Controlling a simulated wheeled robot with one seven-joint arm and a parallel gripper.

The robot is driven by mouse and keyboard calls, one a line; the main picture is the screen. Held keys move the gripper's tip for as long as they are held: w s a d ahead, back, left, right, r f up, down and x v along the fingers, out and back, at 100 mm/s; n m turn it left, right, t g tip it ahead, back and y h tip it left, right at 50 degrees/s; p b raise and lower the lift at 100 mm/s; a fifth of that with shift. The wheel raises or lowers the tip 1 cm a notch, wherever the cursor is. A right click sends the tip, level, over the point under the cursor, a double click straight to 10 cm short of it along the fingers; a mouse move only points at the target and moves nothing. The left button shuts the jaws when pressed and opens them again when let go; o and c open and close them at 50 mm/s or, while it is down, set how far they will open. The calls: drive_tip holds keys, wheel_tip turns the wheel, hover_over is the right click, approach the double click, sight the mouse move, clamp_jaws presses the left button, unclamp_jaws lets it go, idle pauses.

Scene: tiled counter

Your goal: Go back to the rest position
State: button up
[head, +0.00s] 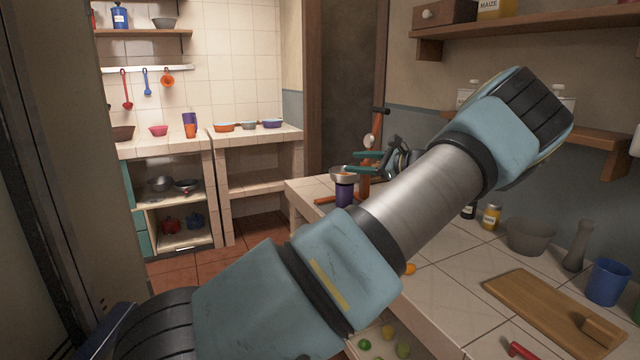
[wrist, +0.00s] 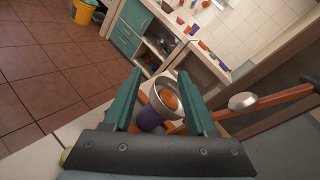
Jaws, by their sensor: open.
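The bowl (head: 343,173) sits on top of a purple cup (head: 344,194). I cannot tell whether a finger touches the bowl. My arm crosses the middle of the head view and hides part of the counter.
An orange-brown stand (head: 367,165) rises beside the bowl. A cutting board (head: 555,315), a grey bowl (head: 530,237), a pestle-like object (head: 578,246) and a blue cup (head: 607,282) stand on the right of the counter. A wall shelf (head: 540,22) hangs above. The tiled floor at left is open.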

drive_tip(key=s+a+f+n+g+h, duration=0.35)
drive_tip(key=s+a+f, duration=0.2)
drive_tip(key=a, duration=0.35)
drive_tip(key=s+a+f+n+g+h, duration=0.2)
drive_tip(key=s+a+f+n+g, duration=0.3)
drive_tip(key=a, duration=0.3)
drive_tip(key=s+r+n+h, duration=0.1)
drive_tip(key=s+n+h, duration=0.6)
drive_tip(key=s, duration=1.6)
drive_tip(key=n, duration=0.2)
drive_tip(key=shift+a+n+h, duration=0.15)
drive_tip(key=shift+n+h, duration=0.2)
